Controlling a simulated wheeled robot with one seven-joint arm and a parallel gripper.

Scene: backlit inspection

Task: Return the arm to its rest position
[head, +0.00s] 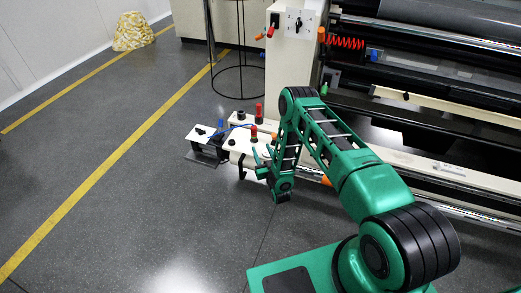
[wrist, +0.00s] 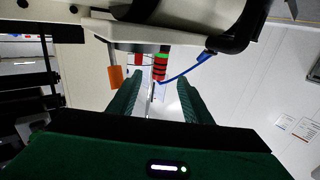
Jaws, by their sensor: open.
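My green arm reaches from the lower right of the head view towards the machine, bent at a raised elbow. My gripper (head: 262,153) is low beside the white control ledge (head: 228,147) at the machine's near end. In the wrist view, the two dark green fingers of my gripper (wrist: 158,92) stand apart with nothing between them. A red and black banded post (wrist: 160,66) and a blue cable (wrist: 188,72) show beyond the fingertips. I cannot tell how close the fingers are to the ledge.
The large machine (head: 440,75) with rollers fills the right side. Red knobs (head: 259,112) stand on the ledge. A small white box (head: 200,135) sits beside it. A black wire stand (head: 240,90) and a yellow patterned shade (head: 132,32) are farther back.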

